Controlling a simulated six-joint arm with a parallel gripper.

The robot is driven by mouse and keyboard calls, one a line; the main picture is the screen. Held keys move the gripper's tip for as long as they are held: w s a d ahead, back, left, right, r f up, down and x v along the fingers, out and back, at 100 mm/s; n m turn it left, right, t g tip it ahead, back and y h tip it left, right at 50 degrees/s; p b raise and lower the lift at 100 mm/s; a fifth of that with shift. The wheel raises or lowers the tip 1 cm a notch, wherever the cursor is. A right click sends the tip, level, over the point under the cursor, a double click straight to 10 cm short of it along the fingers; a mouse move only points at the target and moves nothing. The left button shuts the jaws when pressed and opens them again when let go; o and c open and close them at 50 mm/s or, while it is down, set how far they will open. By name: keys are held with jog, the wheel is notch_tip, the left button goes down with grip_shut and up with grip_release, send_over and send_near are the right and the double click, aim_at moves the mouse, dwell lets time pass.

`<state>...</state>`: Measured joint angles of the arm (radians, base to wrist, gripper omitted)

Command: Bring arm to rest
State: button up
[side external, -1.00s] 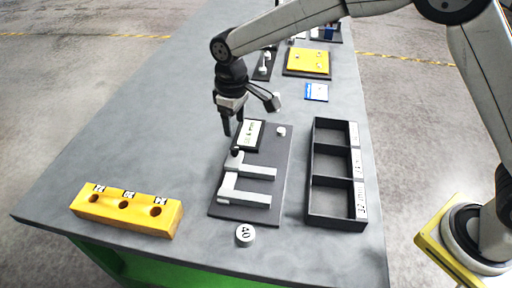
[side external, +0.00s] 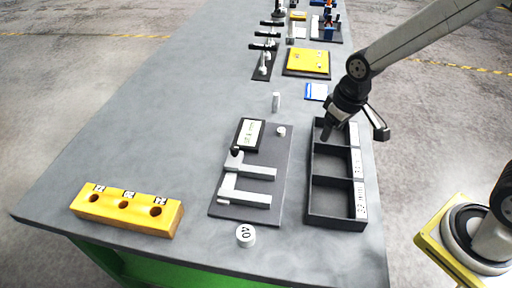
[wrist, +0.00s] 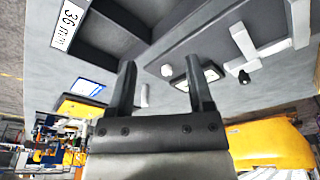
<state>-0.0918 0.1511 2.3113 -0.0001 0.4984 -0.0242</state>
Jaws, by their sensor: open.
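My gripper (side external: 328,132) hangs over the far compartment of the black three-compartment tray (side external: 312,190). In the wrist view its two fingers (wrist: 160,68) stand apart with nothing between them. The dark fixture plate (side external: 283,172) lies left of the tray.
A yellow block with holes (side external: 127,210) and a round weight marked 40 (side external: 245,236) sit near the front edge. A pale upright cylinder (side external: 276,102), a blue-and-white card (side external: 316,92) and a yellow plate (side external: 307,62) stand farther back.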

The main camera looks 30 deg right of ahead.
jog(key=shift+m+t, duration=0.3)
jog(key=shift+m, duration=0.4)
jog(key=s+d, duration=0.1)
jog(key=s, duration=0.1)
jog(key=s+d+f, duration=0.1)
jog(key=s, duration=0.1)
jog(key=s+d, duration=0.1)
jog(key=s, duration=0.1)
jog(key=shift+s+d+f, duration=0.1)
jog(key=shift+s+f, duration=0.05)
dwell(0.6)
